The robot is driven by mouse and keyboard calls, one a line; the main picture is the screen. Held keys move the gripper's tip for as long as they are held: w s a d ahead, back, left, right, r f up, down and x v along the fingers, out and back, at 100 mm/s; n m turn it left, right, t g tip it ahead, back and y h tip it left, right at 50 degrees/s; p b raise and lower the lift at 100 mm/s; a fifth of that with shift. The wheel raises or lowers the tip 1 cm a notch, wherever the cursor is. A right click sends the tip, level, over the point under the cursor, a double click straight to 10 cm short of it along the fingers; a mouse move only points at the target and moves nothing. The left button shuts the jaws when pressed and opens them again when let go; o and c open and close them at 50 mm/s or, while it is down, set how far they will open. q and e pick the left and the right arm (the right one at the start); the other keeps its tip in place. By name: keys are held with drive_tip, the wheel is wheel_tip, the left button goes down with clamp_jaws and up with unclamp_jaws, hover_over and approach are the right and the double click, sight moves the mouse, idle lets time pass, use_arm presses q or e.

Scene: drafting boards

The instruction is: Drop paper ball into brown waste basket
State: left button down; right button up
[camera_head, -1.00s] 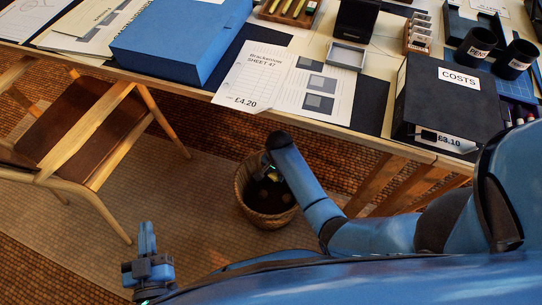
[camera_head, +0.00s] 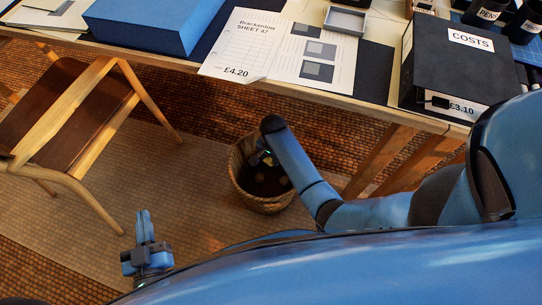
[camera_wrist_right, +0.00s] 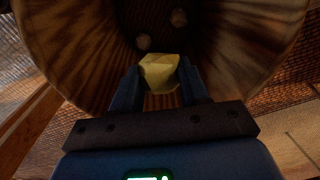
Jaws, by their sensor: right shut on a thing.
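The brown waste basket (camera_head: 266,203) is a round woven bin standing on the floor in front of the table. In the right wrist view its striped inner wall (camera_wrist_right: 75,45) surrounds the gripper. My right gripper (camera_wrist_right: 161,80) is shut on a pale yellow crumpled paper ball (camera_wrist_right: 160,72), held over the basket's opening. In the head view the right gripper (camera_head: 266,160) is partly hidden by my arm at the basket's rim. My left gripper (camera_head: 144,226) is away to the left, above the floor; its jaw gap is unclear.
Small round lumps (camera_wrist_right: 143,42) lie in the basket's dark bottom. A wooden chair (camera_head: 75,115) stands at the left. The table edge (camera_head: 330,98) runs behind the basket, with a sheet, a blue box (camera_head: 150,25) and a black COSTS binder (camera_head: 450,65) on it.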

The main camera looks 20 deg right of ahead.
drive_tip(key=o, duration=1.1)
drive_tip(key=shift+r, duration=0.15)
drive_tip(key=shift+s+d+r+p, duration=0.1)
drive_tip(key=shift+r+p, duration=0.9)
drive_tip(key=shift+r, duration=0.8)
drive_tip(key=shift+s+r+p, duration=0.1)
drive_tip(key=shift+r+p, duration=0.85)
drive_tip(key=shift+r, duration=0.85)
